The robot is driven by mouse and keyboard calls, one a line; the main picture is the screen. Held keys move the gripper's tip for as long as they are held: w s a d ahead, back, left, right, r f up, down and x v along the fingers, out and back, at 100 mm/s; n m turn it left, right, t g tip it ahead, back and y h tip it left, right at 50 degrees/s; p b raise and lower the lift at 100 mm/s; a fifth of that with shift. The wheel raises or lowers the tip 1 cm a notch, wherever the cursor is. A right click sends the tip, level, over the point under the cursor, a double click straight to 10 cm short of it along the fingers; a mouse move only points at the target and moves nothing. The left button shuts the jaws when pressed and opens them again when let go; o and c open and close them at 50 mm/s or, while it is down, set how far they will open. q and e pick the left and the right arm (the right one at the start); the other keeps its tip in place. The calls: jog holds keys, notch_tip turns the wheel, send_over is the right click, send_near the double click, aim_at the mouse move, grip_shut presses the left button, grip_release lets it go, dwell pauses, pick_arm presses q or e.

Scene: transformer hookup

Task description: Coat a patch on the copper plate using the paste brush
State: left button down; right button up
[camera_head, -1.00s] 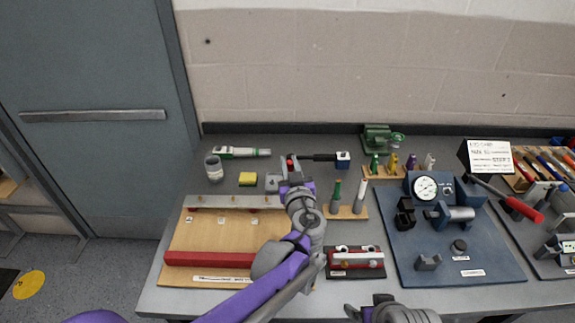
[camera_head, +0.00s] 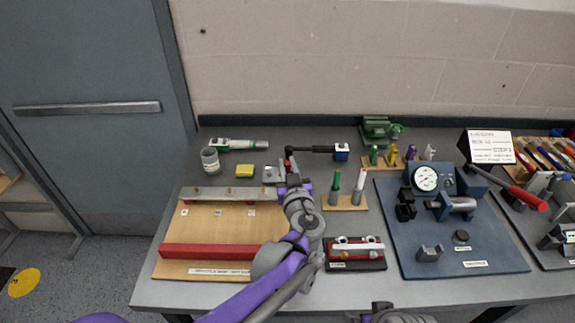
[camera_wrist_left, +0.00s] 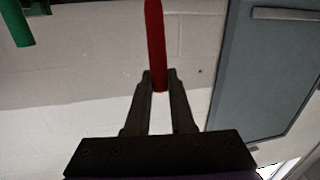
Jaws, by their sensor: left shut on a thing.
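My left gripper (camera_head: 290,177) is shut on a slim red handle (camera_wrist_left: 154,40), which I take to be the paste brush. In the left wrist view the handle stands between the two dark fingertips; its far end and any bristles are out of sight. In the head view the gripper is over the back of the bench, just right of a small grey block or plate (camera_head: 271,175). I cannot make out a clearly copper-coloured plate. My right gripper (camera_head: 382,312) shows only partly at the bottom edge, and its jaws cannot be read.
A wooden board with a metal strip (camera_head: 220,194) and a red bar (camera_head: 208,251) lies at left. A grey jar (camera_head: 210,161) and a yellow sponge (camera_head: 245,171) stand behind it. A black-handled tool (camera_head: 318,150) lies behind the gripper. A blue gauge fixture (camera_head: 411,248) fills the right.

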pick_arm(q)
jog(key=shift+f, duration=0.45)
dwell(0.6)
jog(key=shift+d, duration=0.1)
jog(key=shift+d, duration=0.35)
jog(key=shift+a, duration=0.9)
jog(key=shift+d, duration=0.15)
